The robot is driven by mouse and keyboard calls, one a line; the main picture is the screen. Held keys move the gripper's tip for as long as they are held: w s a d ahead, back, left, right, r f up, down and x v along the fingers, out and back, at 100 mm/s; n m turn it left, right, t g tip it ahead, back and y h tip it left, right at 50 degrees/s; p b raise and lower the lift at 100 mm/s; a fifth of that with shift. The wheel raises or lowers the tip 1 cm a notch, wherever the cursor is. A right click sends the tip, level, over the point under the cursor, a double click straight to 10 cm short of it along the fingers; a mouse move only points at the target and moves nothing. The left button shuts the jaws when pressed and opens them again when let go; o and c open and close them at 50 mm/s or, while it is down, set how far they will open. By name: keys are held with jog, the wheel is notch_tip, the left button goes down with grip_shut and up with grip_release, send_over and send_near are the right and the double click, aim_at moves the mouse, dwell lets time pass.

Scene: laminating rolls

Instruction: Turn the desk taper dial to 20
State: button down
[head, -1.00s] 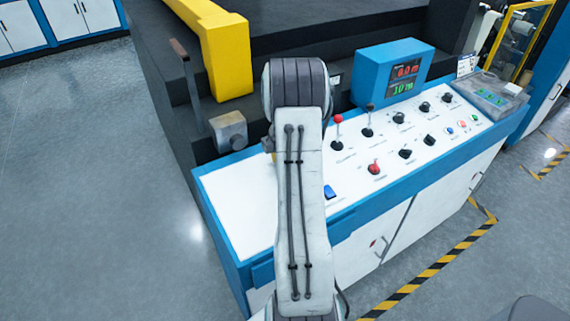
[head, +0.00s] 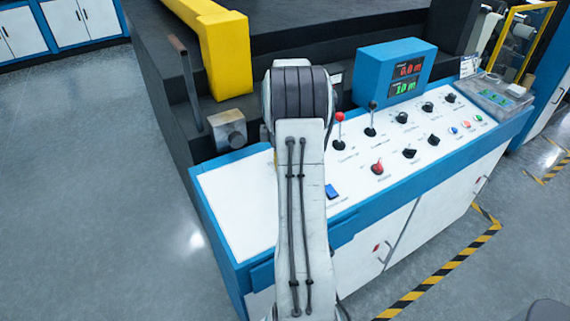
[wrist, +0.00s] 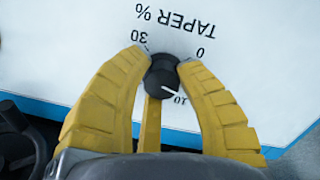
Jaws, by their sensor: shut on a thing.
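The taper dial (wrist: 162,76) is a round black knob with a white pointer line, below the upside-down label "TAPER %" in the wrist view. Its pointer runs to the lower right, at the printed 10. The 0 shows at the upper right and the 30 at the upper left; the 20 is not visible. My gripper (wrist: 164,61) has its yellow fingers closed on the dial, one on each side. In the head view my arm hides the gripper and the dial.
The white-topped desk (head: 240,210) has several knobs, a red-topped lever (head: 339,117) and a blue display box (head: 394,72) to the right of my arm. A yellow beam (head: 225,55) and dark machine stand behind. Open floor lies left.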

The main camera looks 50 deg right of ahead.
jog(key=shift+s+a+f, duration=0.15)
jog(key=shift+s+f, duration=0.15)
jog(key=c, duration=0.9)
grip_release()
jog(key=shift+r, duration=0.1)
jog(key=shift+o, duration=0.2)
jog(key=shift+w+r, duration=0.1)
jog(key=shift+r, duration=0.05)
jog(key=shift+r, duration=0.55)
notch_tip(320, 180, up, 11)
jog(key=shift+s+a+f, duration=0.15)
jog(key=shift+s+a, duration=0.15)
jog(key=shift+s, duration=0.15)
